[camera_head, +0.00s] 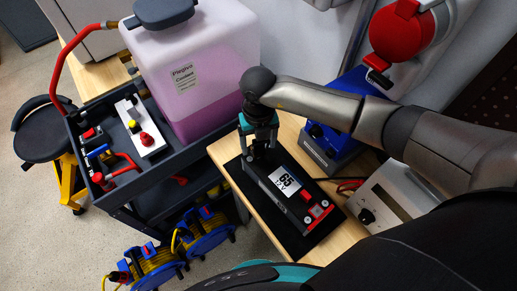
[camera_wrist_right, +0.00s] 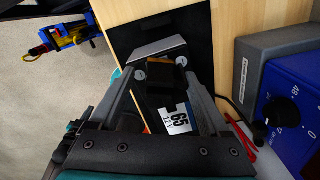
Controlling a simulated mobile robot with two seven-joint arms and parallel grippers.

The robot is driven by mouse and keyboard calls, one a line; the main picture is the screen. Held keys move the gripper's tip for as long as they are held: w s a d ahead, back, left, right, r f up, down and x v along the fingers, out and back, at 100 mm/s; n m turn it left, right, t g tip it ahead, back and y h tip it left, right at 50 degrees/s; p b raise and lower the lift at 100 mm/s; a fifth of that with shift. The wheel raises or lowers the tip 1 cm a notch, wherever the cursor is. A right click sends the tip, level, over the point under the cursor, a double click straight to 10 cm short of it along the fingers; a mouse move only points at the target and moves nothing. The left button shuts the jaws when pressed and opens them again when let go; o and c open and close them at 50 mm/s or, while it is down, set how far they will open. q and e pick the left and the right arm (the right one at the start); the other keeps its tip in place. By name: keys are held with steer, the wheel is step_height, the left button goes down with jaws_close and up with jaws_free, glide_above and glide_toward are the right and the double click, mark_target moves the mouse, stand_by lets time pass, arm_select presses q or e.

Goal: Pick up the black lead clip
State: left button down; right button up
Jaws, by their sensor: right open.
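The black lead clip appears as a dark block (camera_wrist_right: 163,76) in the right wrist view, at one end of a dark device marked "65". It lies between the two fingertips of my right gripper (camera_wrist_right: 160,72). The fingers are spread, one on each side of it; I cannot tell whether either touches it. In the head view my right gripper (camera_head: 260,152) points down over the far end of the device (camera_head: 285,188) and hides the clip there. My left gripper is not in view.
The device lies on a black mat (camera_head: 241,187) on a wooden bench. A blue instrument (camera_head: 329,134) and a pale box (camera_head: 383,211) stand to the right. A cart with a tank of purple liquid (camera_head: 200,75) stands to the left. Cable reels (camera_head: 205,238) are below.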

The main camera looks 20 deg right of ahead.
steer(key=shift+c, duration=0.3)
jaws_close()
stand_by(0.4)
